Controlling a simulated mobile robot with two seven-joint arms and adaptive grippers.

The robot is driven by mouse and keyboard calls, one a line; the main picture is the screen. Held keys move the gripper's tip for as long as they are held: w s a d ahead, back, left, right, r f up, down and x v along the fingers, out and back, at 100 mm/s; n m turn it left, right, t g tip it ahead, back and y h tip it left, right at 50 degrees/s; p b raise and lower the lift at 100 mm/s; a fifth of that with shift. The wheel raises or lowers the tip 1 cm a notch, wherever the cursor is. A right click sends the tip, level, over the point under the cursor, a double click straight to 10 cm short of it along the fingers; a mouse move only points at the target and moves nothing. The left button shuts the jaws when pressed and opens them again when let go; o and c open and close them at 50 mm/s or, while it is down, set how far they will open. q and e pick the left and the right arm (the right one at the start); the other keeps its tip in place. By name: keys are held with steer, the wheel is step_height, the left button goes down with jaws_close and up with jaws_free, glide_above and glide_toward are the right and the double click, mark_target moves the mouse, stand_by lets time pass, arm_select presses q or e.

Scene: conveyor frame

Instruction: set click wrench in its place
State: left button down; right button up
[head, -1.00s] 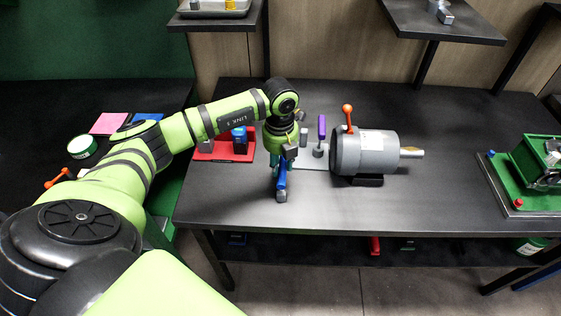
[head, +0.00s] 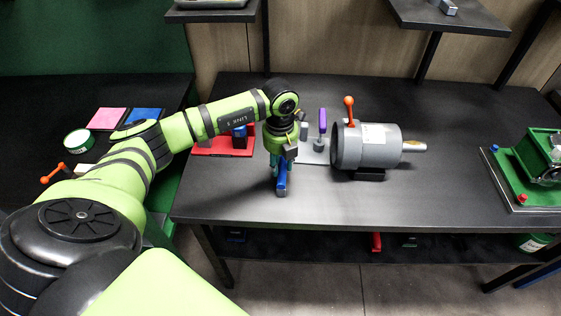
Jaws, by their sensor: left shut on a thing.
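My left gripper (head: 279,164) is shut on a blue bar-like tool with a grey metal end, which looks like the click wrench (head: 282,180). It holds the tool over the front left part of the dark table, with the grey end toward the front edge. Whether the tool touches the table I cannot tell. A red holder (head: 213,147) with a blue item standing in it lies just left behind the gripper, partly hidden by my arm. My right gripper is out of view.
A light grey plate (head: 314,157) with a purple-handled tool (head: 322,124) is right of the gripper. Beside it stands a grey motor (head: 367,147) with an orange-knobbed lever. A green machine (head: 540,159) is at the far right. The table (head: 450,120) between them is clear.

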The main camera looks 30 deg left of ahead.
arm_select(q)
steer(key=c, duration=0.8)
jaws_free()
steer(key=shift+r, duration=0.1)
step_height(320, 180, up, 12)
